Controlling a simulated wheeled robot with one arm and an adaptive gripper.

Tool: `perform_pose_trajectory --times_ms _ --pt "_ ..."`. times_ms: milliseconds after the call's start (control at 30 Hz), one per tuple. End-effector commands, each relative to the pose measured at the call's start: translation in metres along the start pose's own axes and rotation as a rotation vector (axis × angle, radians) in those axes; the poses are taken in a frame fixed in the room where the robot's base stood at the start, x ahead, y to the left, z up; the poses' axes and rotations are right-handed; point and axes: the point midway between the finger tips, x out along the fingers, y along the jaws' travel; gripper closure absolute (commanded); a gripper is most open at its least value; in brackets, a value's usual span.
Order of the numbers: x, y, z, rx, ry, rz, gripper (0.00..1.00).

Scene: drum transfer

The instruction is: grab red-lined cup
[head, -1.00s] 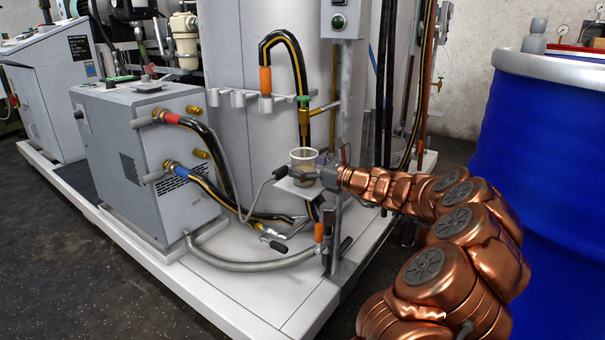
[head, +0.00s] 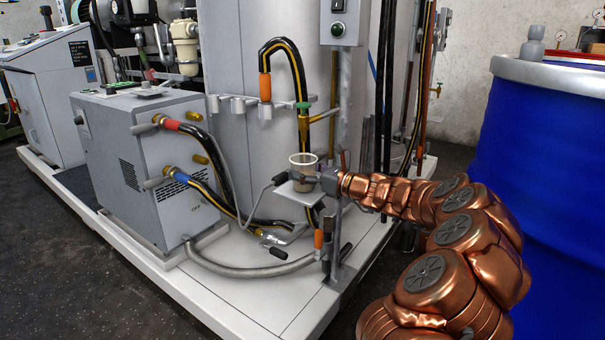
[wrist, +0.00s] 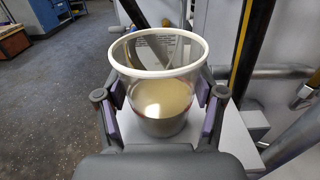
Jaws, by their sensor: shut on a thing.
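The clear cup (wrist: 158,85) with a white rim holds a pale tan liquid in its lower part. A thin reddish line shows around it near the liquid level in the wrist view. My gripper (wrist: 160,102) has its purple-padded fingers on both sides of the cup, shut on it. In the head view the cup (head: 303,167) is upright at or just above a small white shelf (head: 296,188); I cannot tell whether its base touches. My gripper (head: 318,176) reaches it from the right, and the fingers are small there.
A valve with a green handle (head: 303,105) and a black-yellow hose hangs above the cup. A grey post (head: 336,235) with an orange-handled tool (head: 318,240) stands below. A grey machine (head: 150,165) is at left and a blue drum (head: 550,190) at right.

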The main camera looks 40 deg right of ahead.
Motion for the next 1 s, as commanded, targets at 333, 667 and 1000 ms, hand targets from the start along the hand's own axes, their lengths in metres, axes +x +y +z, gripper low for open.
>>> perform_pose_trajectory --times_ms 333,667,1000 --pt "0.000 0.000 0.024 -0.002 -0.001 0.000 0.55" --pt "-0.011 0.014 0.038 0.001 -0.003 -0.003 0.55" --pt "-0.028 0.042 0.040 0.001 -0.002 -0.002 0.55"
